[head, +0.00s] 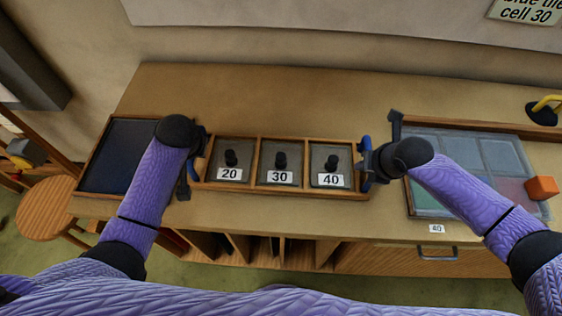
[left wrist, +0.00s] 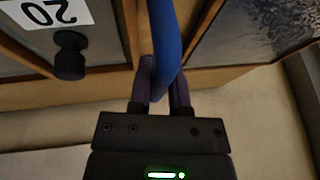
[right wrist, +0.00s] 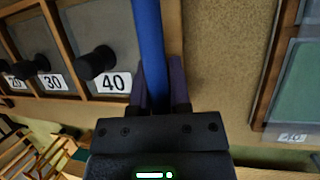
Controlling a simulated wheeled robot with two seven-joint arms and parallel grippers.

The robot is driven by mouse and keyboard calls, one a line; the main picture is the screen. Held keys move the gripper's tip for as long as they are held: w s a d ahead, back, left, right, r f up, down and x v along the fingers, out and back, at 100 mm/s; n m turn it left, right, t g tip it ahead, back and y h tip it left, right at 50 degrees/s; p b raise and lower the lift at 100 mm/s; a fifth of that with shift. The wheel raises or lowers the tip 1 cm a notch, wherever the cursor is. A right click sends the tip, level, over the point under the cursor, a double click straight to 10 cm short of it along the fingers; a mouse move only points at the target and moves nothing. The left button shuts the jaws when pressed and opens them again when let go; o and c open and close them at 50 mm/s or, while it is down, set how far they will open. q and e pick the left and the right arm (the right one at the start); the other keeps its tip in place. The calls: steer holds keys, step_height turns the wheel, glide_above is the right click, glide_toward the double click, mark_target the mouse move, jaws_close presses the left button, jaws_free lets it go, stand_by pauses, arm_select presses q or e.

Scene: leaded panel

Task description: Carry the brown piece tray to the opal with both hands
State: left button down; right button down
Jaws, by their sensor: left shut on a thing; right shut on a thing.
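The brown piece tray (head: 305,191) is a wooden frame with three compartments in a row. They hold grey plates with black knobs, labelled 20, 30 and 40. My left gripper (head: 194,165) is shut on the blue handle (left wrist: 166,45) at the tray's left end. My right gripper (head: 371,165) is shut on the blue handle (right wrist: 148,45) at its right end. The tray looks level; I cannot tell whether it touches the bench. No piece is clearly recognisable as the opal.
A dark textured panel in a wooden frame (head: 108,190) lies left of the tray, partly behind my left arm. A framed panel of pale, green and reddish panes (head: 475,150) lies right, partly behind my right arm. An orange cube (head: 542,187) sits at its right edge. Bench (head: 270,95) behind the tray is clear.

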steer(key=shift+r, duration=0.1)
stand_by(0.3)
